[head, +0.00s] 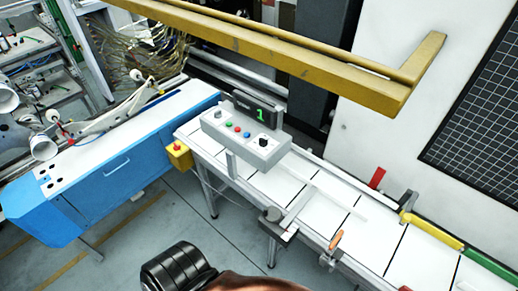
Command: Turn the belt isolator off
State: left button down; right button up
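A grey control box (243,138) stands on a post at the near edge of the conveyor. It carries a grey knob at its left end, small green, red and blue buttons, and a black rotary knob (263,142) at its right end. A small display (258,111) behind it shows a green 1. A yellow box with a red button (178,153) hangs at the conveyor's left end. No label marks which one is the belt isolator, and the knob positions are too small to read.
The conveyor (325,212) runs to the lower right with white panels. An orange-handled lever (335,240) stands on its near rail. A yellow beam (290,55) hangs overhead. A blue cabinet (110,165) stands left. The grey floor (200,230) in front is partly open.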

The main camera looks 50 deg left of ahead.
aim_at(176, 147)
jog(key=u, duration=2.4)
jog(key=k, duration=0.45)
jog(key=u, duration=0.85)
jog(key=i, duration=0.35)
jog(key=u, duration=0.55)
jog(key=i, duration=1.5)
jog(key=z, duration=1.2)
jog(key=i, duration=0.6)
jog(key=z, duration=0.65)
